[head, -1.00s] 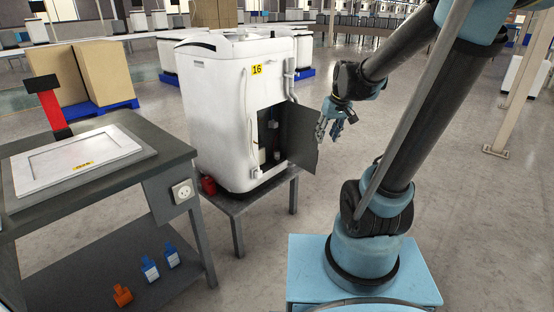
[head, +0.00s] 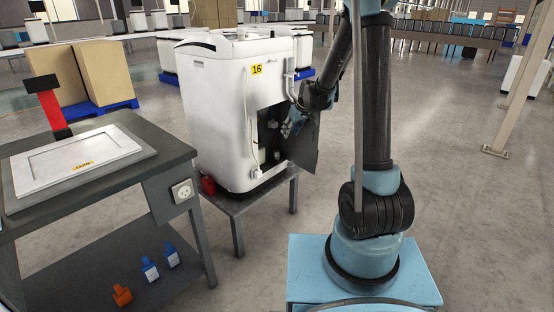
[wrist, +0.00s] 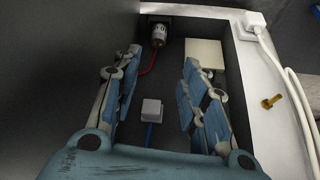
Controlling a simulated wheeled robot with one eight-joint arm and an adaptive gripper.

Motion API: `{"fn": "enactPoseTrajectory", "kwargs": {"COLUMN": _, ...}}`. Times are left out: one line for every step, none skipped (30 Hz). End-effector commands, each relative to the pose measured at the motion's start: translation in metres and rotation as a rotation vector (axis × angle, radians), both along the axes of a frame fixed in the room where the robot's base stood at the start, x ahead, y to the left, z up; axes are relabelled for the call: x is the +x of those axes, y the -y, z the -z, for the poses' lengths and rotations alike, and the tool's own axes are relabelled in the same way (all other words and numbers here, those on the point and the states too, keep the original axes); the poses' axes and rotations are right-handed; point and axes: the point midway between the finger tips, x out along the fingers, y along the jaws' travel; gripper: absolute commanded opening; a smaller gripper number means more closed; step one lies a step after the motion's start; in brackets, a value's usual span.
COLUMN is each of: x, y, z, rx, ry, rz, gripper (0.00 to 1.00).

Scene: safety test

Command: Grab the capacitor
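A silver cylinder with dark print, which looks like the capacitor (wrist: 159,36), sits in a dark holder at the far end of the open compartment in the wrist view. A red wire runs from it. My gripper (wrist: 162,68) is open and empty, its blue-padded fingers spread to either side, with the cylinder ahead between the fingertips and not touched. In the head view my gripper (head: 291,122) is at the opening of the white machine (head: 215,115) marked 16. I cannot clearly tell the capacitor there.
The compartment also holds a small white block (wrist: 151,108) with a blue wire and a cream box (wrist: 204,55). A white plug and cable (wrist: 276,45) and a brass piece (wrist: 271,102) are to the right. The open grey door (head: 304,142) stands beside my gripper.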

Motion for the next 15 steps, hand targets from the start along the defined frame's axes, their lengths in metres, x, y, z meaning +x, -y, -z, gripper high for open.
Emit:
{"fn": "enactPoseTrajectory", "kwargs": {"x": 0.005, "y": -0.004, "z": 0.005, "rx": 0.001, "ry": 0.004, "rz": -0.008, "gripper": 0.4}}
{"fn": "enactPoseTrajectory", "kwargs": {"x": 0.007, "y": -0.006, "z": 0.008, "rx": 0.002, "ry": 0.008, "rz": -0.012, "gripper": 0.4}}
{"fn": "enactPoseTrajectory", "kwargs": {"x": 0.01, "y": -0.008, "z": 0.01, "rx": 0.002, "ry": 0.01, "rz": -0.017, "gripper": 0.4}}
{"fn": "enactPoseTrajectory", "kwargs": {"x": 0.011, "y": -0.01, "z": 0.012, "rx": 0.003, "ry": 0.011, "rz": -0.019, "gripper": 0.4}}
{"fn": "enactPoseTrajectory", "kwargs": {"x": 0.012, "y": -0.011, "z": 0.013, "rx": 0.003, "ry": 0.012, "rz": -0.021, "gripper": 0.4}}
{"fn": "enactPoseTrajectory", "kwargs": {"x": 0.013, "y": -0.012, "z": 0.015, "rx": 0.003, "ry": 0.013, "rz": -0.023, "gripper": 0.4}}
{"fn": "enactPoseTrajectory", "kwargs": {"x": 0.014, "y": -0.013, "z": 0.016, "rx": 0.004, "ry": 0.014, "rz": -0.024, "gripper": 0.4}}
{"fn": "enactPoseTrajectory", "kwargs": {"x": 0.015, "y": -0.014, "z": 0.018, "rx": 0.004, "ry": 0.014, "rz": -0.025, "gripper": 0.4}}
{"fn": "enactPoseTrajectory", "kwargs": {"x": 0.017, "y": -0.015, "z": 0.021, "rx": 0.004, "ry": 0.014, "rz": -0.025, "gripper": 0.4}}
{"fn": "enactPoseTrajectory", "kwargs": {"x": 0.018, "y": -0.016, "z": 0.024, "rx": 0.004, "ry": 0.014, "rz": -0.025, "gripper": 0.4}}
{"fn": "enactPoseTrajectory", "kwargs": {"x": 0.019, "y": -0.017, "z": 0.027, "rx": 0.004, "ry": 0.014, "rz": -0.025, "gripper": 0.4}}
{"fn": "enactPoseTrajectory", "kwargs": {"x": 0.021, "y": -0.019, "z": 0.031, "rx": 0.004, "ry": 0.014, "rz": -0.025, "gripper": 0.4}}
{"fn": "enactPoseTrajectory", "kwargs": {"x": 0.023, "y": -0.02, "z": 0.034, "rx": 0.004, "ry": 0.014, "rz": -0.025, "gripper": 0.4}}
{"fn": "enactPoseTrajectory", "kwargs": {"x": 0.024, "y": -0.021, "z": 0.038, "rx": 0.004, "ry": 0.014, "rz": -0.025, "gripper": 0.4}}
{"fn": "enactPoseTrajectory", "kwargs": {"x": 0.026, "y": -0.023, "z": 0.042, "rx": 0.004, "ry": 0.014, "rz": -0.024, "gripper": 0.4}}
